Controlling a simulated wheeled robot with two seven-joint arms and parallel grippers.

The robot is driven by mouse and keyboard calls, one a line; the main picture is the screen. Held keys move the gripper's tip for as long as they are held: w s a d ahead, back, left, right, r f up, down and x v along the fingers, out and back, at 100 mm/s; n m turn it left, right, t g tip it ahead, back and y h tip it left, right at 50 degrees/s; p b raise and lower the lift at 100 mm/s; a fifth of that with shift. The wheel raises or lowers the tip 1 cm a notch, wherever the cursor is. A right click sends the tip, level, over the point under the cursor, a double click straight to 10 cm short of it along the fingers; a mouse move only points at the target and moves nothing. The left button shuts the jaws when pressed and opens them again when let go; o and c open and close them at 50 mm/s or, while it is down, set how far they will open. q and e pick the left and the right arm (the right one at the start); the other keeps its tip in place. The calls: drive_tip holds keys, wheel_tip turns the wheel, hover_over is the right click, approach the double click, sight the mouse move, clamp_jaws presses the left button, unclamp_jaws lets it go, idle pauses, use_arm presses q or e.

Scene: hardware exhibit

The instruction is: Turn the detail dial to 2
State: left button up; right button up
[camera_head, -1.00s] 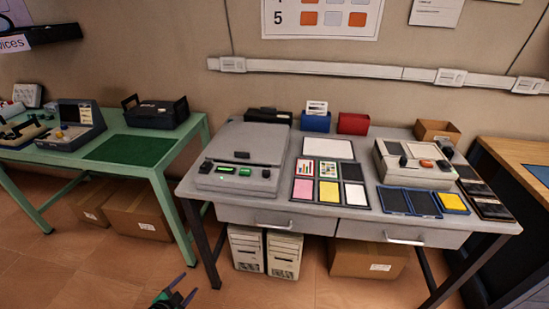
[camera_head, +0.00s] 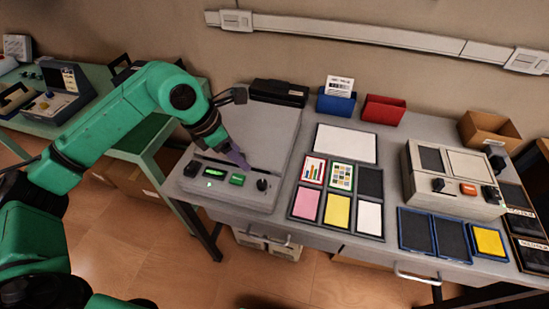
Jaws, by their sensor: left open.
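A grey flatbed machine (camera_head: 262,125) stands at the left of the grey table. Its front panel carries a lit green display (camera_head: 215,178), a green button (camera_head: 237,180) and a small black dial (camera_head: 262,184) at the right end. No dial label or numbers can be read, so I cannot tell its setting. A second machine (camera_head: 455,180) at the right has black knobs (camera_head: 490,194) beside an orange button. My left gripper (camera_head: 238,160) is open and empty over the flatbed machine's lid, just behind and left of the black dial, apart from it. My right gripper is out of view.
A tray of cards (camera_head: 346,195) lies between the machines. Blue (camera_head: 336,104) and red (camera_head: 384,109) bins and a black box (camera_head: 279,92) stand behind. Blue-edged pads (camera_head: 416,231) lie front right. A green table (camera_head: 120,140) is at the left.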

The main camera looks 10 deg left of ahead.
use_arm(q)
wheel_tip(320, 180, down, 4)
drive_tip(key=s+d+p, duration=0.1)
drive_tip(key=p, duration=0.1)
hover_over(261, 183)
drive_tip(key=s+a, duration=0.2)
drive_tip(key=f, duration=0.4)
drive_tip(key=shift+w+d, duration=0.15)
drive_tip(key=shift+d, duration=0.05)
drive_tip(key=p+x, duration=0.1)
drive_tip(key=x, duration=0.3)
drive_tip(key=shift+w+f, duration=0.2)
drive_tip(key=shift+f, duration=0.3)
clamp_jaws()
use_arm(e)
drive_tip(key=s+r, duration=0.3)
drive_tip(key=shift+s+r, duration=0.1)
